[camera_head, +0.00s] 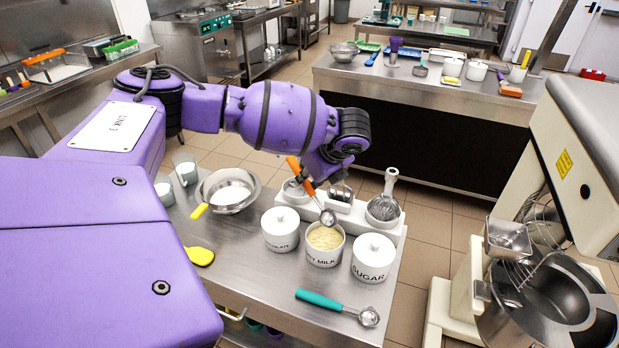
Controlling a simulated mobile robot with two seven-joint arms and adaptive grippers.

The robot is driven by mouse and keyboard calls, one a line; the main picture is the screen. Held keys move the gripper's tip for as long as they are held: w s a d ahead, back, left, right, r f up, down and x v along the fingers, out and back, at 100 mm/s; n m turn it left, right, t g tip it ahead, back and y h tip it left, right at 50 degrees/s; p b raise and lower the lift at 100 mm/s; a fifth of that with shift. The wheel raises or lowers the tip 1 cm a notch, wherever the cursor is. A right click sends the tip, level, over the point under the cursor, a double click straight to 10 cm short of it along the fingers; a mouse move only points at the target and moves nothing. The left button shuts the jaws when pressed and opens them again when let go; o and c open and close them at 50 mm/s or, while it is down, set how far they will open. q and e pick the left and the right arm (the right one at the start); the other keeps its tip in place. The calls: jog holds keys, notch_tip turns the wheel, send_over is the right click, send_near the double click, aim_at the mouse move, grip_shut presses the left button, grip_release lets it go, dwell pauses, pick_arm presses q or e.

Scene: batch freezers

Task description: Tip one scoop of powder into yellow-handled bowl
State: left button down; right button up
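My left gripper (308,182) comes down from the purple arm and is shut on the orange-handled scoop (304,178). The scoop hangs tilted, its metal cup just above the rim of the open white jar marked as milk (325,257), which holds pale yellow powder (325,238). I cannot tell whether the cup holds powder. My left gripper is right of this bowl. My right gripper is not in view.
Lidded jars, one chocolate (280,229) and one sugar (373,258), flank the milk jar. A teal-handled scoop (338,307) lies in front. A yellow spatula (199,256) lies at the left. A white tray (397,229) with utensils stands behind. A mixer (548,290) stands at the right.

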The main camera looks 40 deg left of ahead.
aim_at(311, 188)
pick_arm(q)
jog(key=shift+w+d+f, duration=0.1)
jog(key=shift+f, duration=1.9)
jog(key=shift+s+d+f+b, duration=0.15)
jog(key=shift+s+d+f, duration=0.05)
jog(key=shift+d+f, duration=0.75)
jog(key=shift+s+d+f+b, duration=0.2)
jog(key=shift+d+f, duration=0.4)
jog(key=shift+f, duration=0.55)
jog(key=shift+w+a+r+h+p, duration=0.1)
jog(key=shift+a+r+h+p, duration=0.25)
jog(key=shift+r, duration=0.55)
jog(key=shift+w+a+r+h, duration=0.1)
jog(key=shift+a+r+h, duration=0.15)
jog(key=shift+a+r, duration=0.45)
jog(key=shift+a+r+g, duration=0.1)
jog(key=shift+r+g, duration=0.2)
jog(key=shift+w+a+r+g+h+b, duration=0.1)
jog(key=shift+w+a+g+h+b, duration=0.1)
jog(key=shift+a+h, duration=0.55)
jog(key=shift+w+a+r+g+h+b, duration=0.15)
jog(key=shift+a+g+h, duration=0.1)
jog(key=shift+h, duration=0.9)
